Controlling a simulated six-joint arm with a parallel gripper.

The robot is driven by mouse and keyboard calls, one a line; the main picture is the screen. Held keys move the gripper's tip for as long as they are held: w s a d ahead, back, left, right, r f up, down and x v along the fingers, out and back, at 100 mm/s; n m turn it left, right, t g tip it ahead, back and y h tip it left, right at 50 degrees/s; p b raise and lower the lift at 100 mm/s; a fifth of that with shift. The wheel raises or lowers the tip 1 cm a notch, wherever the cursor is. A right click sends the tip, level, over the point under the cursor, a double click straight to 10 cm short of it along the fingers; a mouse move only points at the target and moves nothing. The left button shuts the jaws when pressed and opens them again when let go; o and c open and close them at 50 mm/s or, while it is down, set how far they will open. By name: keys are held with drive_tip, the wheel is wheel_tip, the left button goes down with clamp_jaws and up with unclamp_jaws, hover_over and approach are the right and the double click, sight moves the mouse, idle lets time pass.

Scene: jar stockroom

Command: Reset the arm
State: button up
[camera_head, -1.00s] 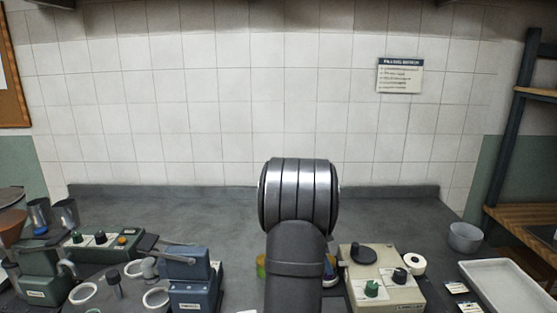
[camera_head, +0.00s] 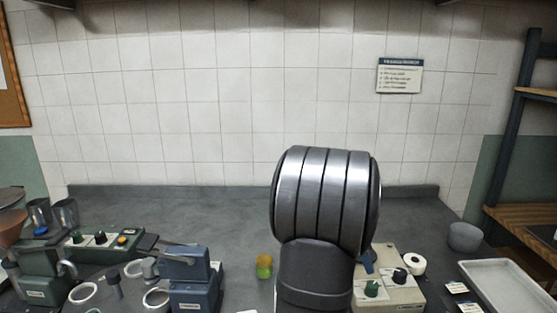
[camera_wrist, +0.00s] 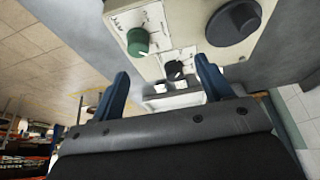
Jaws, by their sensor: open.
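My arm rises at the centre right of the head view, its large silver joint in front of the counter. My gripper shows in the wrist view (camera_wrist: 163,88), its two blue fingers spread wide apart with nothing between them. The beige control box (camera_wrist: 190,30) lies beyond the fingertips in the wrist view, with a green knob (camera_wrist: 140,41) and a large dark knob (camera_wrist: 234,22). In the head view the same box (camera_head: 402,295) is partly hidden behind my arm.
A small green and orange jar (camera_head: 264,267) stands left of my arm. Blue-grey (camera_head: 194,290) and green (camera_head: 40,290) machines crowd the left. A white tray (camera_head: 505,288), a grey bowl (camera_head: 465,237) and a white roll (camera_head: 413,264) are at right. The rear counter (camera_head: 170,212) is clear.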

drive_tip(key=w+a+f+n+t, duration=0.1)
drive_tip(key=w+a+n, duration=0.1)
drive_tip(key=a+n, duration=0.1)
drive_tip(key=w+a+f+n+t, duration=0.1)
drive_tip(key=w+a+n, duration=0.1)
drive_tip(key=w+a, duration=0.1)
drive_tip(key=w+a+f+n+t+y, duration=0.1)
drive_tip(key=w+a+f+n, duration=0.1)
drive_tip(key=a+n, duration=0.1)
drive_tip(key=shift+w+f+n, duration=0.1)
drive_tip(key=shift+w+n, duration=0.2)
drive_tip(key=shift+w, duration=0.1)
drive_tip(key=shift+w+a+f, duration=0.3)
drive_tip(key=shift+a, duration=0.1)
